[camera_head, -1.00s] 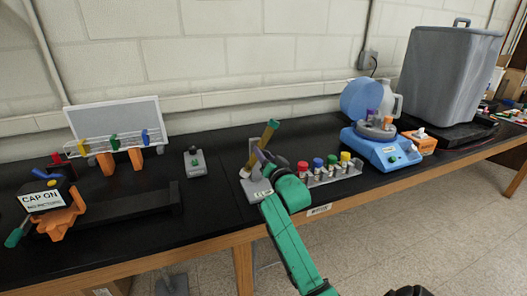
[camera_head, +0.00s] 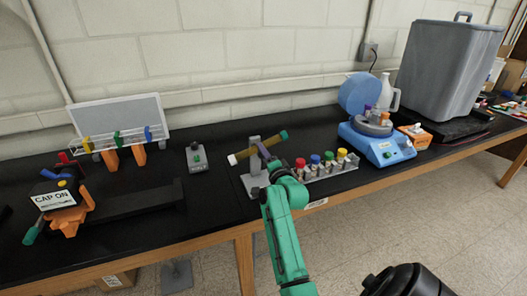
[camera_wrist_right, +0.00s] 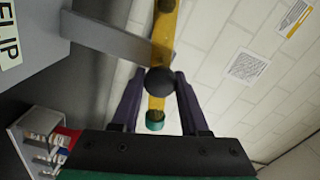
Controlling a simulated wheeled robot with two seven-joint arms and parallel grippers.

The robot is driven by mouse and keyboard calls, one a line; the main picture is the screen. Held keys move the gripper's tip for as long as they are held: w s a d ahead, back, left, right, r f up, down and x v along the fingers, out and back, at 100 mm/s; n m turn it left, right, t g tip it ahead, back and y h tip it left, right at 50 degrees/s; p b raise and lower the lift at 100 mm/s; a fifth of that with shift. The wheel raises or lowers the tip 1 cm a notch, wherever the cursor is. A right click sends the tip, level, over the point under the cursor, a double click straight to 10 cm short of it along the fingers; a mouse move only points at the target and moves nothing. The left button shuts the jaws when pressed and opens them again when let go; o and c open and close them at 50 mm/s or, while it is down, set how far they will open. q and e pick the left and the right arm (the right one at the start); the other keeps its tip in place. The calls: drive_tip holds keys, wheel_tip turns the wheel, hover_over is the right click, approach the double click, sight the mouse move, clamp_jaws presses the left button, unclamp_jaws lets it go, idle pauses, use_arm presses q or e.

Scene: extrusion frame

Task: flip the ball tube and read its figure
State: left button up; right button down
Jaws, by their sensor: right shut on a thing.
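The ball tube (camera_head: 243,155) is a long yellow tube with a green end at upper right and a pale end at lower left. It sits tilted, closer to level than upright, on a grey stand (camera_head: 255,180) at the bench's front. My left gripper is out of view.
A rack of several colour-capped vials (camera_head: 329,166) stands close to the right of the stand. A small grey box with a green button (camera_head: 196,157) is to the left. A blue machine (camera_head: 378,147) stands farther right. Bare black bench lies between the box and the stand.

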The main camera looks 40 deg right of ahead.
idle(0.5)
drive_tip(key=shift+c, duration=2.2)
unclamp_jaws()
drive_tip(key=shift+s, duration=0.2)
drive_tip(key=p+v, duration=0.4)
drive_tip(key=v, duration=1)
drive_tip(key=shift+a+f, duration=0.1)
